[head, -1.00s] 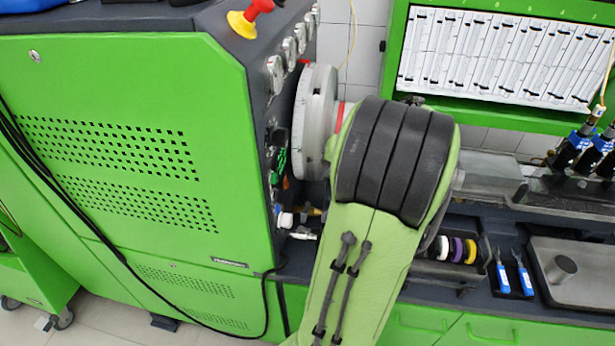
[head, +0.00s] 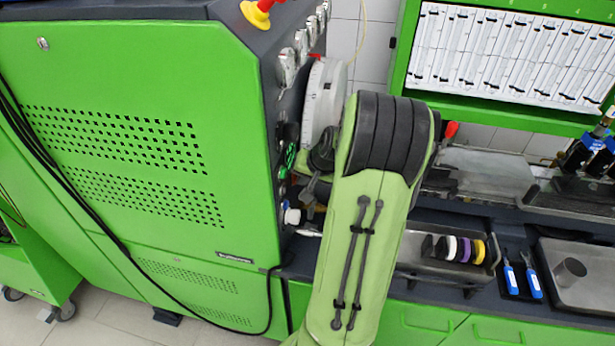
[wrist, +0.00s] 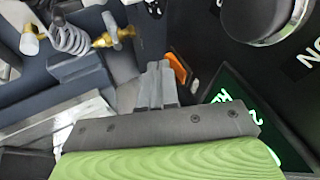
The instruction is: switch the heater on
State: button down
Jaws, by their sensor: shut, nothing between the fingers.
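The heater switch appears to be the small orange rocker (wrist: 178,72) on the dark panel in the wrist view; I see no readable label on it. My gripper (wrist: 160,72) is shut and empty, with its grey fingertips just left of the orange rocker. I cannot tell whether they touch it, or which way the rocker is set. In the head view, my arm hides most of the gripper, and I cannot make out the orange rocker there.
A large black knob (wrist: 262,15) and a green-lit display (wrist: 245,112) are close to the gripper. A coiled hose (wrist: 70,38) with brass fittings is at the left. In the head view, a round grey dial wheel (head: 324,98) projects from the green cabinet (head: 130,240) beside my arm.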

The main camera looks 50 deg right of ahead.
jog(key=shift+w+a+f+t+b, duration=0.1)
jog(key=shift+w+f+t+b, duration=0.15)
jog(key=shift+b, duration=0.2)
jog(key=shift+r, duration=0.15)
jog(key=shift+r+p, duration=0.65)
jog(key=shift+r, duration=0.2)
